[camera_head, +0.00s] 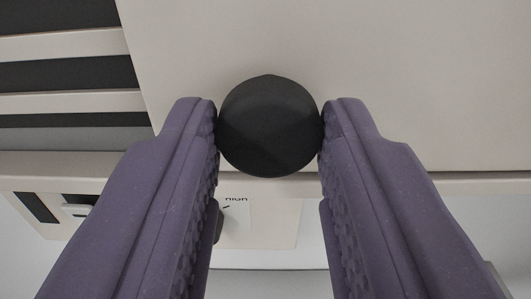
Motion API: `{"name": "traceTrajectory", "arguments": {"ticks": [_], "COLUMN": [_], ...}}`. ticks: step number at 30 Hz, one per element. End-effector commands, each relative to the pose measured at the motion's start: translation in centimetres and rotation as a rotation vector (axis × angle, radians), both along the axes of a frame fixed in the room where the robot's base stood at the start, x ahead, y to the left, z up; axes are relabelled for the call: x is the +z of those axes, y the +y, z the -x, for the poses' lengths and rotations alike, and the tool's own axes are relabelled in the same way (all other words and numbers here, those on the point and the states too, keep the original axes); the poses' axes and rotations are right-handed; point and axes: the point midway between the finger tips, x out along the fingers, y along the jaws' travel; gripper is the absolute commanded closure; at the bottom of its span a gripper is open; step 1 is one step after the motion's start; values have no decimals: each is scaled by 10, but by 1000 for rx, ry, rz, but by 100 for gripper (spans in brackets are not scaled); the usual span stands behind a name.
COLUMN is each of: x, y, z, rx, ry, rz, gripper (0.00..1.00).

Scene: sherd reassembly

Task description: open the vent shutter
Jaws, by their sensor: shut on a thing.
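My gripper (269,128) has its two purple, ridged fingers on either side of a round black knob (269,125). Both fingertips touch the knob, and the gripper is shut on it. The knob stands in front of a plain cream panel (400,85), which looks like the vent shutter. At the left edge of this panel, dark slots between pale slats (60,102) show, which look like the vent. The knob's stem is hidden behind its round face.
Below the panel is a pale ledge (480,183). Under it are a small label with partly hidden lettering (236,200) and a dark slot (36,207) at the left. A dark part beside the label is mostly hidden by my left finger.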

Motion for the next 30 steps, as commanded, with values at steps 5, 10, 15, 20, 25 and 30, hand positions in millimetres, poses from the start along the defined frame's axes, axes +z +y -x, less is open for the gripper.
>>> {"name": "traceTrajectory", "arguments": {"ticks": [5, 10, 15, 20, 25, 30], "x": [0, 0, 0, 0, 0, 0], "y": [-42, -64, -72, -73, -73, -73], "z": [0, 0, 0, 0, 0, 0], "rx": [-6, -3, -2, -1, -1, -1], "ry": [3, 2, 2, 1, 1, 1], "rz": [0, 0, 1, 0, 0, 0], "gripper": [100, 100, 100, 100, 100, 38]}}
